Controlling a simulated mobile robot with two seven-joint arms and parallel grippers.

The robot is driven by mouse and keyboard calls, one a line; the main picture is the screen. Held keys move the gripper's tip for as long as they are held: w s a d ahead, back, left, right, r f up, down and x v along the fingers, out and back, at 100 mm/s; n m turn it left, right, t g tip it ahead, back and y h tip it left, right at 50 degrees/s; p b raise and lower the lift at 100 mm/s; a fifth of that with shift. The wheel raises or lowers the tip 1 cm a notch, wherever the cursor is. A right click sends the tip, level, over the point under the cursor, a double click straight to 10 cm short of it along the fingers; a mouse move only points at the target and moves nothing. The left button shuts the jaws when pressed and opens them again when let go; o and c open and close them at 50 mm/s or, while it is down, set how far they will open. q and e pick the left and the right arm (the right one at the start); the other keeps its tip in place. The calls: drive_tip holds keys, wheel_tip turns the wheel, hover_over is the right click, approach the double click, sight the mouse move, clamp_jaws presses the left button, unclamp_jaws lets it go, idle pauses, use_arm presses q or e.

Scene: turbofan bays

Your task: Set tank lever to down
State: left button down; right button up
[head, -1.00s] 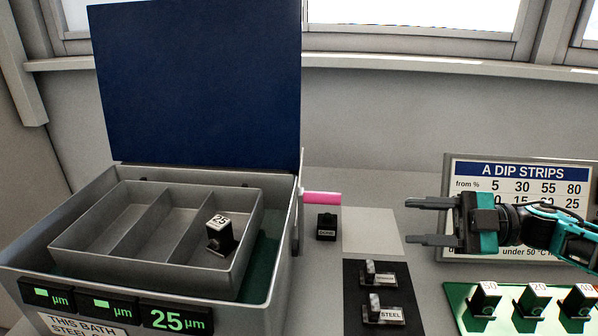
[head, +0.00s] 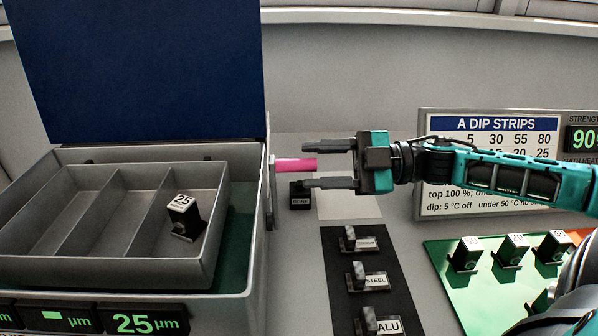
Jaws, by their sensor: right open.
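The tank (head: 256,240) is a grey open box at the left with a raised blue lid (head: 140,70). Its lever (head: 294,165) is a pink bar sticking out to the right from the tank's right side, roughly level. My right gripper (head: 308,166) comes in from the right, open, with one finger above and one below the pink bar's free end in the picture. I cannot tell whether the fingers touch it. My left gripper is out of view.
A grey tray (head: 110,265) with a block marked 25 (head: 185,216) sits inside the tank. A small black block (head: 300,196) is below the lever. A black mat (head: 335,285) holds labelled samples. A green board (head: 440,260) with several blocks and a sign (head: 500,123) stand at the right.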

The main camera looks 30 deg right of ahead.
sight(275, 167)
drive_tip(key=shift+b+x, duration=0.65)
drive_tip(key=shift+x, duration=0.65)
drive_tip(key=shift+w+a, duration=0.25)
drive_tip(key=shift+a, duration=0.1)
clamp_jaws()
